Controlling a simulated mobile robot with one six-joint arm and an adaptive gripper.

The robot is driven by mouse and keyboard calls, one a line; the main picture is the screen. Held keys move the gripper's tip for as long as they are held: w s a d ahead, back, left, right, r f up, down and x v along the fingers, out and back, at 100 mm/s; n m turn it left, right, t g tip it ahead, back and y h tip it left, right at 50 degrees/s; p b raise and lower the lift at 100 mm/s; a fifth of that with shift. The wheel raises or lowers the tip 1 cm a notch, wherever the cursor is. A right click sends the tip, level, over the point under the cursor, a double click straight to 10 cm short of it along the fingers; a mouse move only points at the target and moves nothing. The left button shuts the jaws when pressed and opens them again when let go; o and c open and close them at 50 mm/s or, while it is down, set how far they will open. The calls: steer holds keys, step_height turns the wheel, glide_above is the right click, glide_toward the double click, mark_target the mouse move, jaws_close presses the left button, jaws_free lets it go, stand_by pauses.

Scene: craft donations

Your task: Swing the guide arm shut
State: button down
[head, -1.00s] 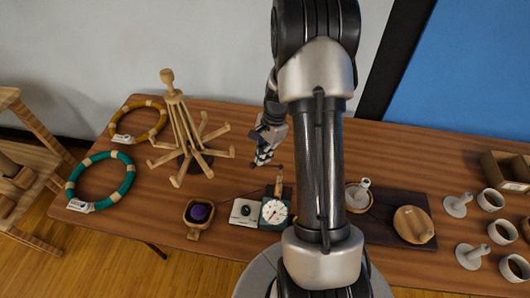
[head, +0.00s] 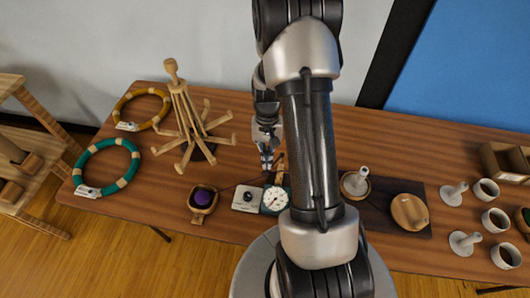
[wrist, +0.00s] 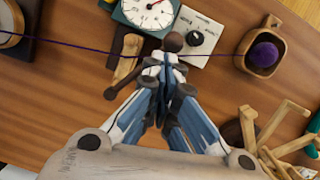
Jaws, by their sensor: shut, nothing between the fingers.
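The guide arm (wrist: 140,70) is a thin dark rod with a round knob, beside a wooden post (wrist: 126,62) and the dial counter (wrist: 147,12). In the head view the wooden post (head: 280,164) stands just behind the dial counter (head: 275,199). My gripper (head: 267,168) is low over the table, left of the post. In the wrist view my gripper (wrist: 165,65) is shut and empty, its fingertips at the rod near the knob; I cannot tell whether they touch. A purple yarn (wrist: 90,48) runs past the knob from a ball in a wooden bowl (wrist: 262,50).
A wooden yarn swift (head: 185,125) stands to the left, with yellow and teal rings (head: 105,165) beyond. A white card with a black knob (head: 248,198) adjoins the counter. A dark mat (head: 380,220) with a round wooden piece, and several cups, lie right.

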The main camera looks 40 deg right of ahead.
steer(key=shift+s+d+n+g+h+p, duration=0.15)
steer(key=shift+s+n, duration=0.25)
steer(key=shift+n, duration=0.45)
steer(key=shift+s+a+n+g+h+p, duration=0.1)
steer(key=shift+s+n+h, duration=0.1)
steer(key=shift+s+n, duration=0.45)
steer(key=shift+s+d+n+g+h+p, duration=0.1)
steer(key=shift+s+n+h, duration=0.1)
steer(key=shift+n, duration=0.8)
steer(key=shift+d, duration=0.1)
